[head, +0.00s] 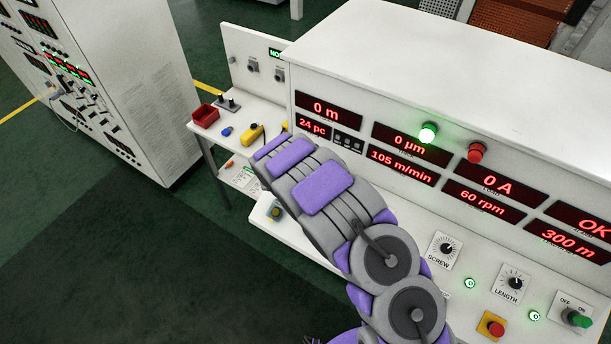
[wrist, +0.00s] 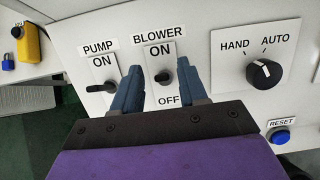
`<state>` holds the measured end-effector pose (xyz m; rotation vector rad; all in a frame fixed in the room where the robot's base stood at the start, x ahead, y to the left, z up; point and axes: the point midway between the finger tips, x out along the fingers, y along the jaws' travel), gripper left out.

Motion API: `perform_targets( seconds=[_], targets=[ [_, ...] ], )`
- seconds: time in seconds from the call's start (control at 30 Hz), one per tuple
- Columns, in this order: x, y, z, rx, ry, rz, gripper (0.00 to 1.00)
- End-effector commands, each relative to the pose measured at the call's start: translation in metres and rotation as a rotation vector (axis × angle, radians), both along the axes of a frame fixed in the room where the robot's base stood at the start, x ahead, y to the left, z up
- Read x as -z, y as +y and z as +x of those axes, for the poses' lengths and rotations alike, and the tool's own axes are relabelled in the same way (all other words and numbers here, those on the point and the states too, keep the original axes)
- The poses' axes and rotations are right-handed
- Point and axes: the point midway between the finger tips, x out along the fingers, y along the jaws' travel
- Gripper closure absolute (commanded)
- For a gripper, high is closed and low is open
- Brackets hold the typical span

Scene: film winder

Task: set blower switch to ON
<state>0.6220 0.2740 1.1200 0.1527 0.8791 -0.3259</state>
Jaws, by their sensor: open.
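The blower switch (wrist: 164,76) is a small dark toggle on a white plate in the wrist view, with ON above it and OFF below it. Its lever looks short from this angle, and I cannot tell clearly which way it is tipped. My gripper (wrist: 160,70) is open, its two blue fingers on the left and right sides of the blower plate with the toggle between them. I see no clear contact with the lever. In the head view my arm hides the gripper and the switch.
The pump switch (wrist: 100,87) is close to the left finger. A HAND/AUTO knob (wrist: 264,74) and a blue reset button (wrist: 281,136) are to the right. In the head view, a red bin (head: 205,116) stands on the side shelf, and a control cabinet (head: 130,90) is at the left.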

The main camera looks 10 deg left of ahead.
Motion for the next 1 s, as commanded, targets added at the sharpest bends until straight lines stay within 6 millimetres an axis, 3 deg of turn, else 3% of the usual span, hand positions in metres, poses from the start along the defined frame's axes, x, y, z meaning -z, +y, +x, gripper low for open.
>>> perform_targets(
  seconds=[0.17,1.0],
  targets=[
    [-0.012,0.005,-0.009,-0.002,-0.002,-0.001,0.57],
    [-0.121,0.04,-0.092,-0.002,-0.001,0.001,0.57]
  ],
)
